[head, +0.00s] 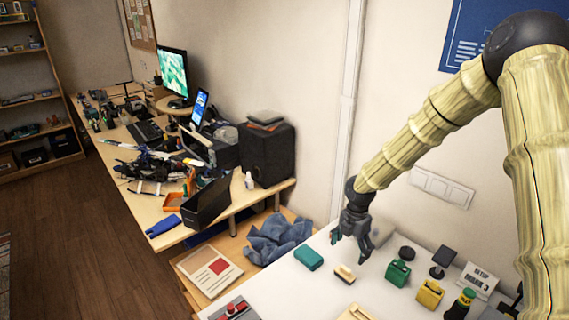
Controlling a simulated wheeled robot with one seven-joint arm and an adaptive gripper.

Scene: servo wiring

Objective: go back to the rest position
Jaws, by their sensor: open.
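My gripper (350,238) is at the end of my arm, which comes in from the right side of the head view. Its dark fingers point down over the back left part of the white table (283,290). The fingers are apart and nothing shows between them.
A green piece (397,273), a yellow piece (430,293), a black stamp-like piece (442,260) and a small sign (477,281) stand to the right. A red-buttoned box (236,311) is at the front left. A cluttered wooden desk (160,205) stands further left. The wall is close behind.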

